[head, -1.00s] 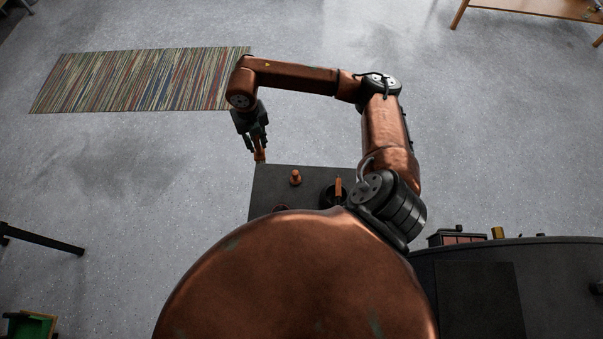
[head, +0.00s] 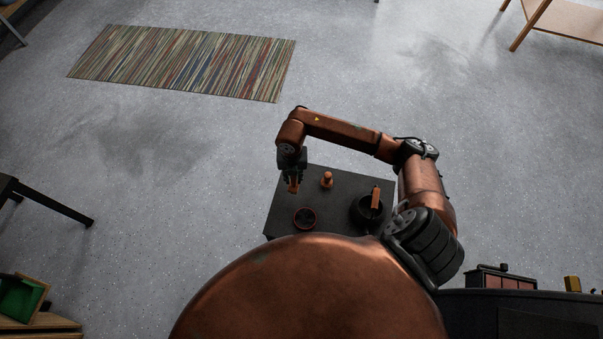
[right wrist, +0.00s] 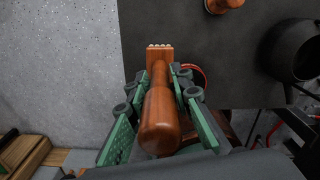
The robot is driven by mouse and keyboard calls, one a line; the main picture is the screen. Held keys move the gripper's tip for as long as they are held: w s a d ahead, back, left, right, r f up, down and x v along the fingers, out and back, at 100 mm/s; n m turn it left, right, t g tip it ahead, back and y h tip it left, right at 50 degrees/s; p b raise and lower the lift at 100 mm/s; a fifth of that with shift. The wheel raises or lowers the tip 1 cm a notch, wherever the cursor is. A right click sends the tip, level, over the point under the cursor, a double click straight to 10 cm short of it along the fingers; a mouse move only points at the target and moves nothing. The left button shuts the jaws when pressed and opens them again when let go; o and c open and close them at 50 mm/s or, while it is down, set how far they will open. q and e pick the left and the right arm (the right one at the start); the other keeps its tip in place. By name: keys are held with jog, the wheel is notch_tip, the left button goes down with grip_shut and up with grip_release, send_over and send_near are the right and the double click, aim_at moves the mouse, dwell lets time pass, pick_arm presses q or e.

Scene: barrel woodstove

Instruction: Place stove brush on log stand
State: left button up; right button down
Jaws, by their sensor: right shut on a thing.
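My right gripper (head: 292,184) is shut on the stove brush, above the left edge of a small dark table. In the right wrist view the green-padded fingers (right wrist: 178,82) close around its brown wooden handle (right wrist: 158,125), and its flat head with pale bristle tufts (right wrist: 159,52) points away from the gripper. In the head view only a small orange-brown bit of the brush (head: 293,187) shows. No thing is clearly recognisable as the log stand; the dark table (head: 336,226) lies below the gripper. My left gripper is out of view.
On the dark table stand a small wooden knobbed item (head: 327,180), a round rimmed dish (head: 305,218) and a black kettle (head: 366,212) with a wooden handle. A striped rug (head: 185,62) lies on the open floor. A green box (head: 20,298) is at lower left.

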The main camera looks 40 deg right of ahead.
jog(key=w+d+f+b, duration=0.1)
jog(key=f, duration=0.2)
jog(key=w+d+f+b, duration=0.1)
jog(key=w+d+f, duration=0.1)
jog(key=f, duration=0.1)
jog(key=w+d+f+b, duration=0.1)
jog(key=w+d+f, duration=0.1)
jog(key=f, duration=0.2)
jog(key=shift+w+f, duration=0.1)
jog(key=shift+w, duration=0.1)
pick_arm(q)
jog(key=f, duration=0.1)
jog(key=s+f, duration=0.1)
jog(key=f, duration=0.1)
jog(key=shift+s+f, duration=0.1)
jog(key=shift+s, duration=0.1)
pick_arm(e)
jog(key=c, duration=2.2)
grip_release()
jog(key=shift+f, duration=0.1)
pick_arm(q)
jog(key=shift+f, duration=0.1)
pick_arm(e)
jog(key=o, duration=0.5)
